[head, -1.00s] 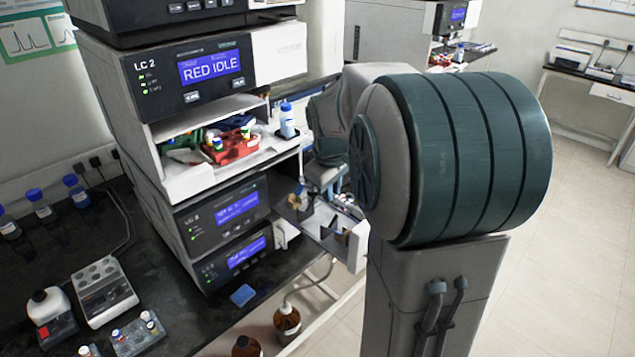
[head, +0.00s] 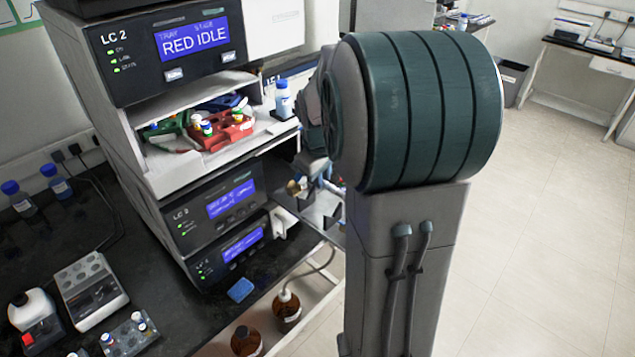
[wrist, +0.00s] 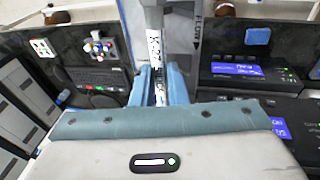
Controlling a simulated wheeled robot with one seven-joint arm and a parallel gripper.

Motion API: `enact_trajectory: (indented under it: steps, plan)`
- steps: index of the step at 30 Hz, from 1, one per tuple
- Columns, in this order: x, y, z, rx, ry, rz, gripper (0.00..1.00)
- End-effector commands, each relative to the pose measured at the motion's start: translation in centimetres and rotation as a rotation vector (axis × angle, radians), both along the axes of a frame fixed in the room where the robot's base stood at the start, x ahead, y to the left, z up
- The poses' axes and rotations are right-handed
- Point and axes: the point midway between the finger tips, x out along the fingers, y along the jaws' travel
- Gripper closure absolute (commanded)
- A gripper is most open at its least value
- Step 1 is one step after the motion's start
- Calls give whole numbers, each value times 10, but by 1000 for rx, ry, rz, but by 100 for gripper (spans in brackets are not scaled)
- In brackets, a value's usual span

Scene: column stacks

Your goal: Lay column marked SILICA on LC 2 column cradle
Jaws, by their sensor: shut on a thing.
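My gripper (wrist: 162,86) shows in the wrist view with its two blue fingers shut on a slim metal column (wrist: 154,48). The column has a white label whose dark lettering runs lengthwise; I cannot read it as SILICA. In the wrist view a grey part marked FLOW (wrist: 199,32) lies just right of the column; I cannot tell whether they touch. In the head view a grey shelf with fittings (head: 322,208), possibly the LC 2 column cradle, juts from the right side of the LC 2 stack (head: 178,110). My arm hides part of it and my gripper there.
The LC 2 screen reads RED IDLE. An open bay holds a red vial rack (head: 228,130), with a blue-capped bottle (head: 283,98) beside it. Brown bottles (head: 287,308) stand below the bench. Vial racks and a white-topped block (head: 90,288) occupy the bench at left. Floor at right is clear.

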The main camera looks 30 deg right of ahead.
Motion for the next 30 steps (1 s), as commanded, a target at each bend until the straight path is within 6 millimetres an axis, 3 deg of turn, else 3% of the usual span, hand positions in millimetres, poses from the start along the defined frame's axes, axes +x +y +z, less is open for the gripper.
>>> enact_trajectory:
  steps: [30]
  plan:
    - [2, 4, -65, -1, -2, 8, 100]
